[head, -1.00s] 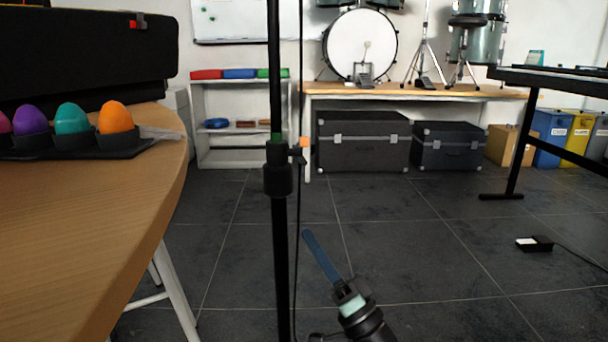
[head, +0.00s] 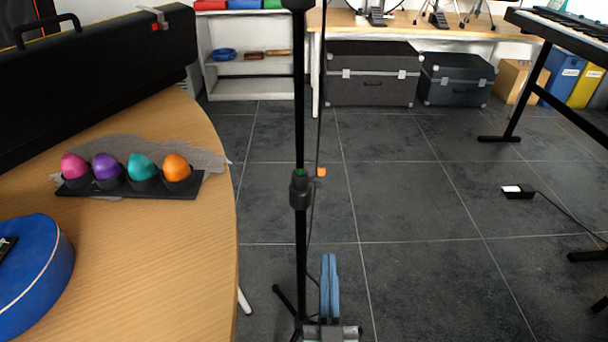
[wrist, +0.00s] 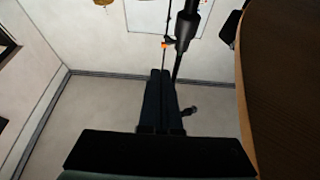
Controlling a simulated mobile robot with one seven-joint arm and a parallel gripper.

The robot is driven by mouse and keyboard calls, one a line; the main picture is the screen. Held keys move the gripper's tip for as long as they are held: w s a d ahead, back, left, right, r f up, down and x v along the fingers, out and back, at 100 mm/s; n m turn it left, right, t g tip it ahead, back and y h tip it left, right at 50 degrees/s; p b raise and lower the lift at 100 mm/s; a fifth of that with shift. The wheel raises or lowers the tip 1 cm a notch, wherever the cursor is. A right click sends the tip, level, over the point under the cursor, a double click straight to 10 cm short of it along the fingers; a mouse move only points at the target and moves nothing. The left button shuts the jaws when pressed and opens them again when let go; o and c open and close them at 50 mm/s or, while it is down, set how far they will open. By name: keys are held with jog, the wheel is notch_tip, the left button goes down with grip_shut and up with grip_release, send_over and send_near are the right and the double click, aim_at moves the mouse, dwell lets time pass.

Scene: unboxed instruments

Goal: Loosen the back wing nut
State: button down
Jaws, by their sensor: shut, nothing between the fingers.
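A black upright stand (head: 299,120) rises in the middle of the head view, with a thicker collar (head: 300,190) partway up. A small orange piece (head: 321,172) shows beside the pole just above the collar, on or next to a thin cable; I cannot tell if it is a wing nut. No wing nut is clearly made out. My gripper (head: 328,256) points up, with its blue fingers together and empty, low and just right of the pole in the picture. In the wrist view, my shut dark fingers (wrist: 160,72) lie below the orange piece (wrist: 168,41) and the stand (wrist: 187,28).
A wooden table (head: 200,240) at left bears a black case (head: 90,85), a holder (head: 85,190) of coloured egg shapes and a blue instrument (head: 40,275). A keyboard on a black frame (head: 515,95) is at right. Dark tiled floor is open between, with a small pedal (head: 517,192).

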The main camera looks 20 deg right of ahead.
jog(key=a+r, duration=0.1)
jog(key=b, duration=0.2)
send_near(319, 183)
notch_tip(319, 183, up, 4)
jog(key=w+d, duration=0.1)
jog(key=w, duration=0.1)
jog(key=shift+w+d+f+n+t+y+b, duration=0.15)
jog(key=shift+w+f+b, duration=0.15)
jog(key=shift+w, duration=0.3)
jog(key=shift+w+d+f+n+t+y+b, duration=0.1)
jog(key=shift+w+d+f+b, duration=0.15)
jog(key=shift+w, duration=0.3)
jog(key=shift+w+d+f+n+t+y+b, duration=0.15)
jog(key=shift+w+b, duration=0.2)
jog(key=shift+w, duration=0.25)
jog(key=shift+f+b, duration=0.15)
jog(key=shift+b, duration=0.25)
jog(key=shift+w+f+b, duration=0.1)
jog(key=shift+f+b, duration=0.05)
jog(key=shift+b, duration=0.6)
